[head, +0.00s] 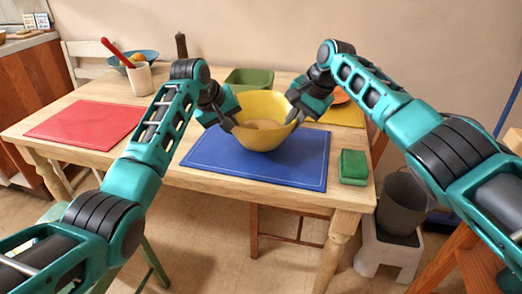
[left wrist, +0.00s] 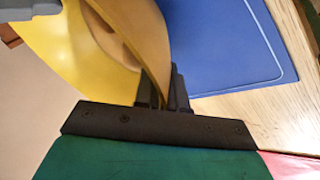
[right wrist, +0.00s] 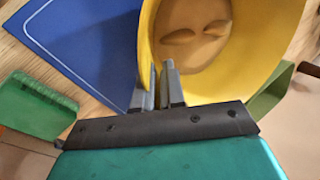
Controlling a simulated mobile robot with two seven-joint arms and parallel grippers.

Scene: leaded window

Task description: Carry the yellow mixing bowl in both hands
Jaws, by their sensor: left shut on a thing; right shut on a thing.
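The yellow mixing bowl (head: 264,136) is upright over the blue mat (head: 300,172) on the wooden table; I cannot tell whether its base touches the mat. My left gripper (head: 232,124) is shut on the bowl's left rim. In the left wrist view the bowl wall (left wrist: 145,40) runs between the fingers (left wrist: 165,95). My right gripper (head: 297,108) is shut on the bowl's right rim. In the right wrist view the bowl (right wrist: 240,75) has its rim between the fingers (right wrist: 160,90), and brownish contents show inside.
A red mat (head: 85,124) lies at the left, with a cup (head: 140,79) and blue bowl (head: 148,57) behind it. A green container (head: 249,78) stands just behind the yellow bowl. A green block (head: 354,166) sits near the front right corner. A grey bucket (head: 402,203) stands right of the table.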

